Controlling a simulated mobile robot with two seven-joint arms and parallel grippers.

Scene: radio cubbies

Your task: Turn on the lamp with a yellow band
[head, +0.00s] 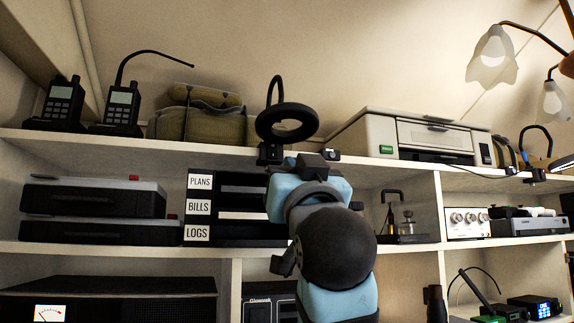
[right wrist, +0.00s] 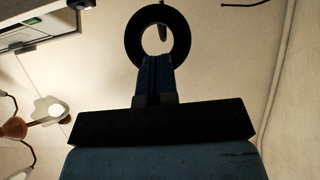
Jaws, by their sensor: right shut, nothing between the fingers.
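A black gooseneck lamp with a ring-shaped head (head: 286,122) stands at the edge of the top shelf, mid-picture. Its ring also shows at the top of the right wrist view (right wrist: 134,38). I cannot make out a yellow band on it. My right gripper (head: 312,162) is just below the ring in the head view, shut and empty; my arm hides the lamp's lower part. In the right wrist view its fingers (right wrist: 157,72) point toward the ring; I cannot tell whether they touch. Another dark gooseneck lamp (head: 537,130) stands at the far right. My left gripper is out of view.
A printer (head: 375,131) stands right of the ring lamp. A rolled canvas bundle (head: 200,122) and two handheld radios (head: 122,104) stand left. Lamps with pale shades (head: 491,60) hang at upper right. Labelled trays (head: 198,207) and a black case (head: 93,200) fill the cubbies below.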

